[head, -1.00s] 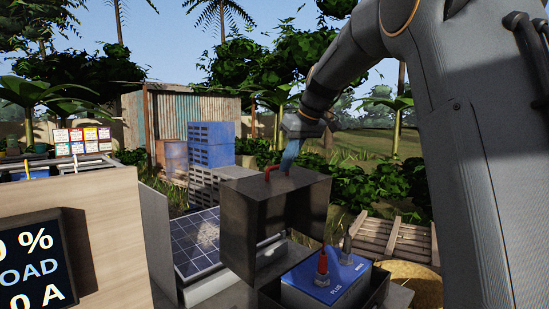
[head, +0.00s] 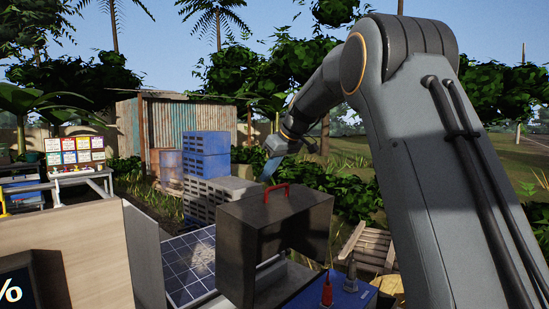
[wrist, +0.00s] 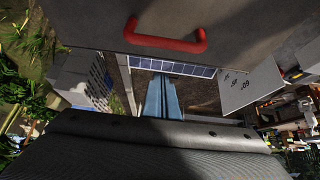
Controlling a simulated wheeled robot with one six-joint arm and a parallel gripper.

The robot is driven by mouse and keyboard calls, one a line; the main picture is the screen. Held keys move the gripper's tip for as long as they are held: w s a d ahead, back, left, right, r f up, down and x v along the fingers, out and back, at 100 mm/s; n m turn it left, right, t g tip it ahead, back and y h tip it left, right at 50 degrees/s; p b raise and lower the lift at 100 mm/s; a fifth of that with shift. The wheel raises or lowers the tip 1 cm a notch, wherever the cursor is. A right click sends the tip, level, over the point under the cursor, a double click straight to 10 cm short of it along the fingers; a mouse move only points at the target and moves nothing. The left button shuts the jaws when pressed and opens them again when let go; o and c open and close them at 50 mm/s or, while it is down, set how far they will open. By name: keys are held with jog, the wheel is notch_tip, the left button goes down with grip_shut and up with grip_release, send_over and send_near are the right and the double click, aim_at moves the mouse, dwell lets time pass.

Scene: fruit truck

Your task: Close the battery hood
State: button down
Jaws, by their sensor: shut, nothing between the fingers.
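The battery hood (head: 262,243) is a dark grey box-shaped cover, standing tilted up and open. Its red handle (head: 277,192) is on the top edge. The blue battery (head: 345,295) shows below and right of the hood, with a red and a grey terminal on top; its lower part is cut off by the picture edge. My gripper (head: 268,172) is shut and empty, its blue fingers just beyond the hood's top edge near the handle. In the wrist view the shut fingers (wrist: 162,98) point down below the red handle (wrist: 165,40), apart from it.
A solar panel (head: 190,268) lies left of the hood. A wooden counter (head: 75,245) is at the left. A wooden pallet (head: 366,250) lies at the right. Bushes grow behind the hood.

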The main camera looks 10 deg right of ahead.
jog(key=shift+s+d+f+p, duration=0.1)
jog(key=shift+s+d+p, duration=0.2)
jog(key=shift+s, duration=0.25)
jog(key=shift+s+d+f+p, duration=0.15)
jog(key=shift+s+d, duration=0.2)
jog(key=shift+s, duration=0.2)
jog(key=shift+s+d+f, duration=0.3)
jog(key=shift+s+d, duration=0.05)
jog(key=shift+s, duration=0.15)
jog(key=shift+s+d, duration=0.1)
jog(key=shift+d, duration=0.05)
